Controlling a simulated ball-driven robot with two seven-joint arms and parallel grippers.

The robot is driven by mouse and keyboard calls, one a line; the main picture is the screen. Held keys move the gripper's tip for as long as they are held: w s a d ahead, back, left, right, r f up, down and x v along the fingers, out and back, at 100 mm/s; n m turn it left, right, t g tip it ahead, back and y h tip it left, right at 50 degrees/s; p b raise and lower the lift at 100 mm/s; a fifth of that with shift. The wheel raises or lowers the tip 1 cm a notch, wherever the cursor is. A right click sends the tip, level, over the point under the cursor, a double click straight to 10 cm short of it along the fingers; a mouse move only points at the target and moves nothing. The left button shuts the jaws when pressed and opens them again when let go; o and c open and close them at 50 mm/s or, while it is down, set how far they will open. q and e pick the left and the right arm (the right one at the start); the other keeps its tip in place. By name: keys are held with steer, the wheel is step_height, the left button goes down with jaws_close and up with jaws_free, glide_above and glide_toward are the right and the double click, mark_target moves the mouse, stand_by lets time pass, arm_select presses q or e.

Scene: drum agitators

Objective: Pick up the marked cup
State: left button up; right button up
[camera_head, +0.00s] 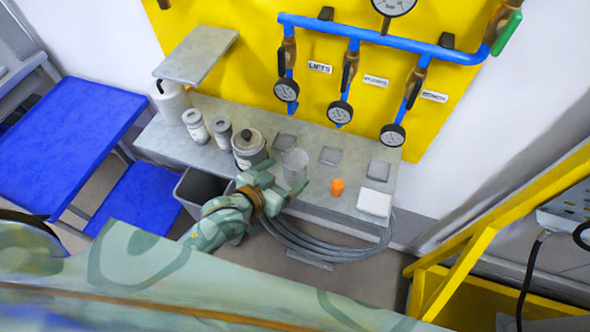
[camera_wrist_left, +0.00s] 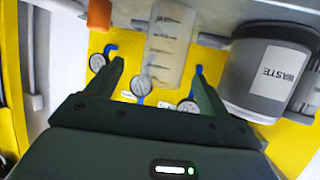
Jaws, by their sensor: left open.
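The marked cup (camera_head: 295,166) is clear, with graduation lines on its side, and stands upright on the grey shelf (camera_head: 205,155). In the left wrist view the cup (camera_wrist_left: 171,42) shows just beyond and between my open fingertips. My left gripper (camera_head: 284,177) is open and empty at the front edge of the shelf, with its fingers pointing towards the cup. In the left wrist view the two dark fingers of my left gripper (camera_wrist_left: 160,72) are spread apart. Whether they touch the cup cannot be told. My right gripper is not in view.
A grey lidded waste container (camera_head: 249,148) stands left of the cup, labelled WASTE in the left wrist view (camera_wrist_left: 268,75). An orange cap (camera_head: 337,187) and a white block (camera_head: 374,202) lie to its right. Blue pipes with gauges (camera_head: 340,112) are behind. A hose coil (camera_head: 325,250) hangs below.

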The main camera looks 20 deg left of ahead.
mark_target(302, 159)
arm_select(q)
steer(key=b+x, duration=0.1)
steer(key=x, duration=0.4)
steer(key=shift+w+a+r, duration=0.1)
steer(key=shift+w+a, duration=0.05)
steer(key=shift+w, duration=0.15)
steer(key=c, duration=1)
steer(key=shift+r, duration=0.1)
steer(key=shift+c, duration=0.2)
